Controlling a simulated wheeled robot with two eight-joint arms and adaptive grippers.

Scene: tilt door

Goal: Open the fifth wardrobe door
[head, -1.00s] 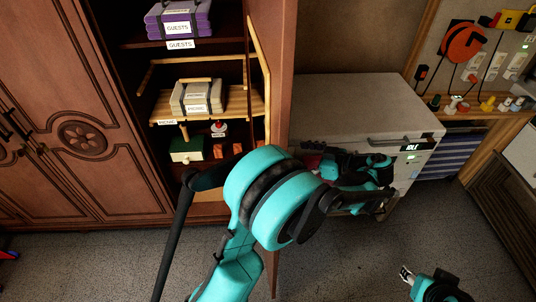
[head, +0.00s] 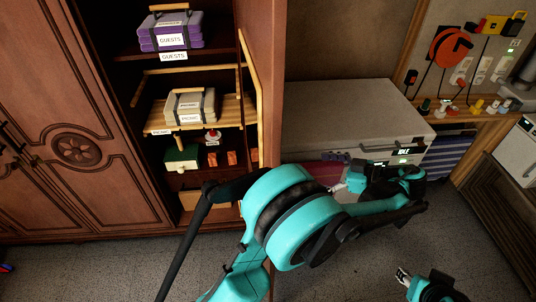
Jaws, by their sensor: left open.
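The brown wardrobe (head: 75,130) stands at the left with closed carved doors. Its right section is open, showing shelves. The open door (head: 272,85) sticks out toward me, seen nearly edge-on, and its lower part is hidden behind my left arm. My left gripper (head: 341,187) is open, to the right of this door and in front of the white machine, apart from the door as far as I can see. The arm's elbow partly covers the view there. My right gripper (head: 402,277) is low at the right, far from the door; its jaws are too small to read.
Shelves hold purple bundles (head: 170,32), grey bundles (head: 190,106) and a green box (head: 181,158). A white machine (head: 350,118) with a display stands right of the door. A wall board (head: 462,50) carries cables and plugs.

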